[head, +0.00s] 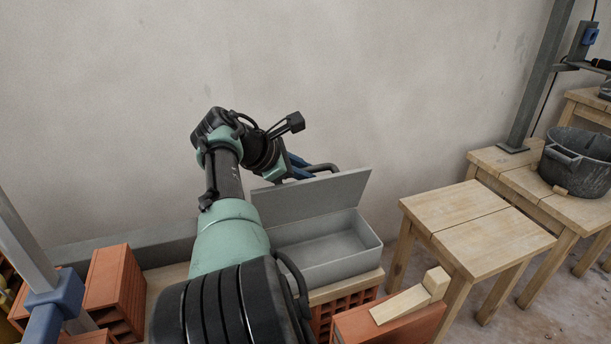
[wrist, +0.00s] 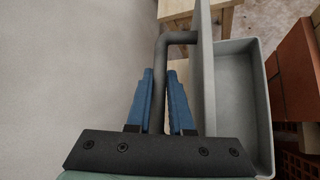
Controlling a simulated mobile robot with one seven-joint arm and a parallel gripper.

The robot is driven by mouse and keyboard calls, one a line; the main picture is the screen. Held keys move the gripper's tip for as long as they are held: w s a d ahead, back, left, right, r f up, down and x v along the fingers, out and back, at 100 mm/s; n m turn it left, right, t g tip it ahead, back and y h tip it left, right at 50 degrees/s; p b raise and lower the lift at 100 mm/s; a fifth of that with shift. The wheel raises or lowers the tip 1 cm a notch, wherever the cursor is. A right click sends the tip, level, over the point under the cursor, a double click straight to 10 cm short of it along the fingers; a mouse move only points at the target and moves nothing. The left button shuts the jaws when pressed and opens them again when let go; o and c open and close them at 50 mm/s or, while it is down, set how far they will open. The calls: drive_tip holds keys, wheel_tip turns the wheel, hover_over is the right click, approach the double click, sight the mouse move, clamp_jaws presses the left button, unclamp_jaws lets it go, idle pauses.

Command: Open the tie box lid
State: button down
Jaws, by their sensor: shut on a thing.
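The tie box (head: 330,255) is a grey open box on the bricks and board near the middle of the head view; its wall also shows in the wrist view (wrist: 240,100). Its lid (head: 320,195) stands raised, tilted up at the rear edge, and the inside that shows looks empty. In the wrist view the lid (wrist: 206,70) is seen edge-on. A dark bent handle (wrist: 160,90) is fixed to the lid. My gripper (wrist: 160,75) is shut on this handle, with a blue finger on each side. In the head view my arm hides the box's left part.
A wooden table (head: 480,225) stands right of the box. A black bucket (head: 575,165) sits on another bench at the far right. Wood blocks (head: 400,305) lie on a brick (head: 385,325) in front. Bricks (head: 112,280) stand at left. The wall is close behind.

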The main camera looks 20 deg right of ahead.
idle(0.3)
drive_tip(key=c, duration=0.8)
unclamp_jaws()
drive_tip(key=r+p, duration=0.1)
drive_tip(key=p, duration=0.1)
drive_tip(key=shift+s+a+p, duration=0.1)
drive_tip(key=shift+a+p, duration=0.25)
drive_tip(key=shift+p, duration=0.05)
drive_tip(key=p+v, duration=0.6)
drive_tip(key=v, duration=0.5)
drive_tip(key=shift+s+a+r+p, duration=0.15)
drive_tip(key=shift+s+a+p, duration=0.1)
drive_tip(key=shift+a+p, duration=0.15)
